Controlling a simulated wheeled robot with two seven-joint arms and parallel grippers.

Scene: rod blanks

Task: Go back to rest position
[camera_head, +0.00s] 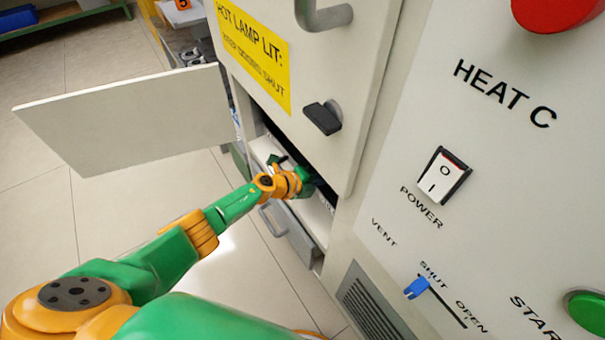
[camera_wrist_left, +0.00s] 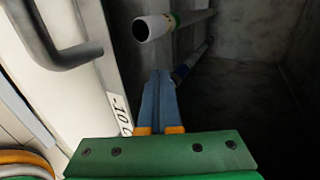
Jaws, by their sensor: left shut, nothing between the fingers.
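My left arm comes in from the left, and my left gripper (camera_head: 316,181) reaches into the low dark opening of the white cabinet (camera_head: 352,190). Its fingertips are mostly hidden there in the head view. In the left wrist view the blue fingers of the left gripper (camera_wrist_left: 159,82) are shut together with nothing between them. A pale hollow rod (camera_wrist_left: 155,27) with a green band lies ahead of and above the fingertips, apart from them. A darker rod (camera_wrist_left: 190,62) with a blue band lies behind the fingertips; I cannot tell whether they touch. My right gripper is not in view.
An open white door panel (camera_head: 130,118) juts out left above my forearm. A grey drawer front (camera_head: 290,235) with a handle is below the opening. A control panel with a power switch (camera_head: 443,176) and blue vent slider (camera_head: 416,287) stands right.

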